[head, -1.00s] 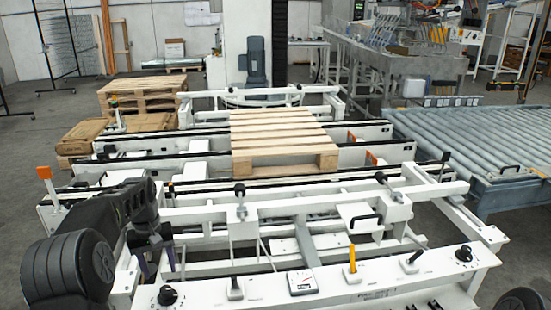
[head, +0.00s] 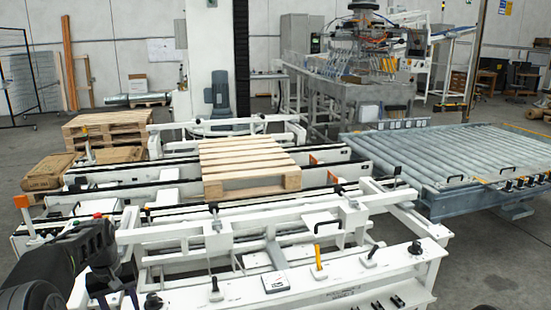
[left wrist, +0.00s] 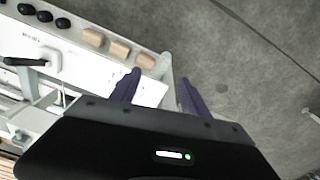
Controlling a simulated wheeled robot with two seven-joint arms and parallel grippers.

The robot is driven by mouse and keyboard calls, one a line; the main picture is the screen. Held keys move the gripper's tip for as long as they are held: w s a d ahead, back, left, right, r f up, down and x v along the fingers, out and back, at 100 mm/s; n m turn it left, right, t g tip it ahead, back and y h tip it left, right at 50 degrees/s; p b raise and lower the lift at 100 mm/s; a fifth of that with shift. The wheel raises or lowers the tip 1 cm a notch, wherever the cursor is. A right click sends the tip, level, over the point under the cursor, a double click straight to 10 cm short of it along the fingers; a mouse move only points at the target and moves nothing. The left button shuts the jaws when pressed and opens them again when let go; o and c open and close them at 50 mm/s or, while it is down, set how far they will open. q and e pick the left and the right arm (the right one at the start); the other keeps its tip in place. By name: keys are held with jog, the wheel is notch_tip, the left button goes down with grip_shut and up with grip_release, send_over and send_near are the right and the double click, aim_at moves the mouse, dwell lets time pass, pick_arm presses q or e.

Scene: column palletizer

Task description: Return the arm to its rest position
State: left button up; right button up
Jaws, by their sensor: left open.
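My left arm (head: 88,250) comes in at the lower left of the head view, bent over the left end of the white control panel (head: 240,292). In the left wrist view, my left gripper (left wrist: 158,88) shows two purple fingers spread apart with nothing between them. They are above the panel's edge, with grey floor beyond. My right gripper is in neither view.
A roller conveyor (head: 440,160) stands at the right. Stacked pallets (head: 105,128) stand at the back left. Floor is clear at lower right.

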pick_arm(q)
jog(key=w+d+f+m+t, duration=0.2)
jog(key=w+d+f, duration=0.3)
jog(key=f, duration=0.4)
jog(key=s+d+f+t+h, duration=0.1)
jog(key=s+d+f, duration=0.2)
jog(key=d+f, duration=0.25)
jog(key=s+d+f+h, duration=0.1)
jog(key=s+d+f, duration=0.35)
jog(key=d, duration=0.25)
jog(key=s+d+f+m+g, duration=0.1)
jog(key=s+d+f, duration=0.1)
jog(key=s+d, duration=0.4)
jog(key=s+d+f+g+h+p, duration=0.1)
jog(key=s+d+f, duration=0.2)
jog(key=s, duration=0.9)
jog(key=s+d+f+m+g+h, duration=0.1)
jog(key=s+d+f, duration=0.1)
jog(key=s+d, duration=0.7)
jog(key=shift+s+d+f+m, duration=0.25)
jog(key=shift+d+f+m, duration=0.05)
jog(key=shift+d, duration=0.15)
